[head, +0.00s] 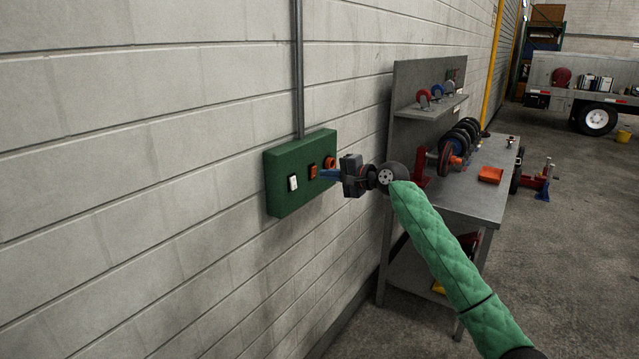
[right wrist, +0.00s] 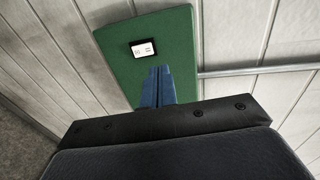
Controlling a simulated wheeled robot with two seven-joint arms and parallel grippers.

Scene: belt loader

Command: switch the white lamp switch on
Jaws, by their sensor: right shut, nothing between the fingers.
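The white lamp switch (head: 293,183) is a small white rocker in a dark frame. It sits at the left end of a green box (head: 278,203) fixed to the wall. In the right wrist view the switch (right wrist: 143,48) shows just beyond my fingertips, slightly to the left. My right gripper (head: 323,174) has blue fingers and is shut with nothing in it. In the head view its tips are in front of the box, right of the white switch and close to an orange switch (head: 312,171). I cannot tell whether the tips touch the box. My left gripper is not in view.
An orange round knob (head: 330,162) is at the box's right end. A grey conduit (head: 298,70) runs up the wall from the box. A metal workbench (head: 470,198) with wheels and an orange tray (head: 490,175) stands to the right. The wall left of the box is clear.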

